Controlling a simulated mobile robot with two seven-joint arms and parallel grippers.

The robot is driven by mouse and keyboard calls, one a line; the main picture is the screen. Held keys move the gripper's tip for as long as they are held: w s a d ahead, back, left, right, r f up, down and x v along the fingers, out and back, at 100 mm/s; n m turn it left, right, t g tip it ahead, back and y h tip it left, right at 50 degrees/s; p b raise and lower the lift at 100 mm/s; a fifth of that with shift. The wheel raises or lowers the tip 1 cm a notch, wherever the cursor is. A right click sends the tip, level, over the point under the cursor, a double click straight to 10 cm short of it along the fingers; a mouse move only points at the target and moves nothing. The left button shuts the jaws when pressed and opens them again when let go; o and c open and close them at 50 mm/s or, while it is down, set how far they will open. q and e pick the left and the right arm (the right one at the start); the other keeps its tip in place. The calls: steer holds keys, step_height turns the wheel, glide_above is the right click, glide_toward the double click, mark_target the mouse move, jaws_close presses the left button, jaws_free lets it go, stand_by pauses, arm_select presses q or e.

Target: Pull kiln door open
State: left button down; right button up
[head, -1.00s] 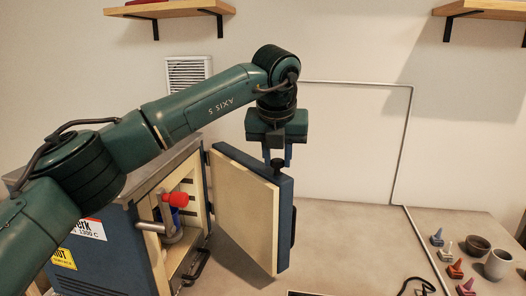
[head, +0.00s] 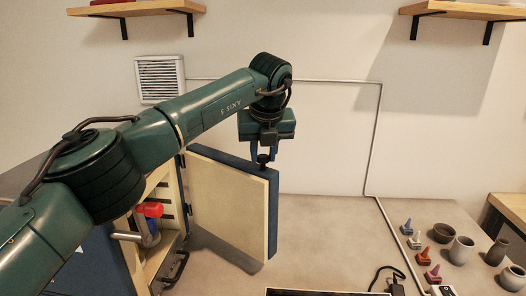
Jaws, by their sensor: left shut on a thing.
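The kiln (head: 97,262) stands at the left, a dark blue box partly hidden behind my left arm. Its door (head: 226,205), cream inside with a blue outer shell, is swung wide open on its hinge side. A dark knob (head: 262,159) sits on the door's top edge near its free end. My left gripper (head: 262,152) points down there and is shut on the knob. Inside the kiln opening a red-tipped object (head: 149,210) and a grey piece show. My right gripper is not in view.
Small coloured cones (head: 432,273) and several cups and bowls (head: 462,249) stand on the table at the right. A black cable (head: 388,270) lies near the front. The table right of the door is clear. Shelves (head: 135,8) hang on the wall above.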

arm_select(q)
steer(key=c, duration=1.1)
jaws_free()
steer(key=shift+c, duration=0.2)
steer(key=shift+r, duration=0.1)
steer(key=b+v, duration=0.1)
steer(key=v, duration=1.2)
steer(key=shift+c, duration=0.6)
